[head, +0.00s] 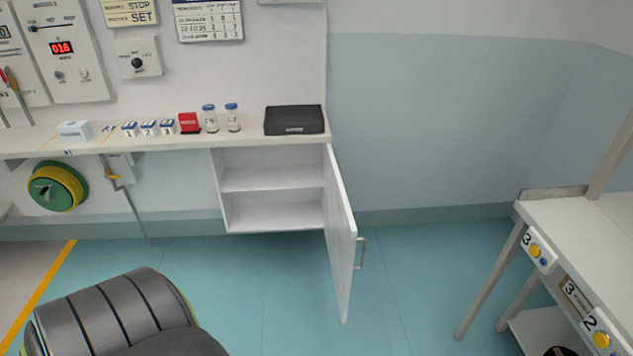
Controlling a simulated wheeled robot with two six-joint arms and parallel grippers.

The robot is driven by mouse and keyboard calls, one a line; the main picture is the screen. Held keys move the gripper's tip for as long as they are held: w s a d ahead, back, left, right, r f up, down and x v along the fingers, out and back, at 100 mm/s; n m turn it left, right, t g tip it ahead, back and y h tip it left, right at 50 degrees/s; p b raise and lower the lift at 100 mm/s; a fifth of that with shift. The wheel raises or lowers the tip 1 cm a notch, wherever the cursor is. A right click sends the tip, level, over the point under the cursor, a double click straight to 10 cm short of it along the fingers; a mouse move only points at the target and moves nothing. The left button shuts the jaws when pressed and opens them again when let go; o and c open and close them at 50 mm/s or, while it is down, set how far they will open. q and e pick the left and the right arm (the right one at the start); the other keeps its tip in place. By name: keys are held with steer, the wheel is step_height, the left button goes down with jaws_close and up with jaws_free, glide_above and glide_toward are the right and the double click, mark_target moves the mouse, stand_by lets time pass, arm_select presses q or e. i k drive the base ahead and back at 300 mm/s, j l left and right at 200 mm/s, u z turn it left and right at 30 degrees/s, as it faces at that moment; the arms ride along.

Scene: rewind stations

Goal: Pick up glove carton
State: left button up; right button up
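A small pale blue and white box (73,130) lies at the left part of the wall shelf. It may be the glove carton, but its print is too small to read. Neither of my grippers is in view, and nothing is seen being held.
The wall shelf (180,141) also bears small blue-and-white boxes (148,128), a red box (189,122), two blue-capped jars (210,118) and a black case (294,120). Below, an empty cabinet (272,206) has its door (342,235) swung out. A workbench (590,235) stands right. Middle floor is clear.

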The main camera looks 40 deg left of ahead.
mark_target(78, 131)
steer(key=i+u, duration=0.1)
steer(key=u, duration=0.3)
steer(key=i+u, duration=0.15)
steer(key=u, duration=0.3)
steer(key=i+l+u, duration=0.1)
steer(key=u, duration=0.3)
steer(key=i+l+u, duration=0.1)
steer(key=u, duration=0.3)
steer(key=i+l+u, duration=0.15)
steer(key=l, duration=0.2)
steer(key=i+l+u, duration=0.1)
steer(key=i+l, duration=0.15)
steer(key=i+l+u, duration=0.15)
steer(key=l, duration=0.3)
steer(key=i+l+u, duration=0.1)
steer(key=l, duration=0.3)
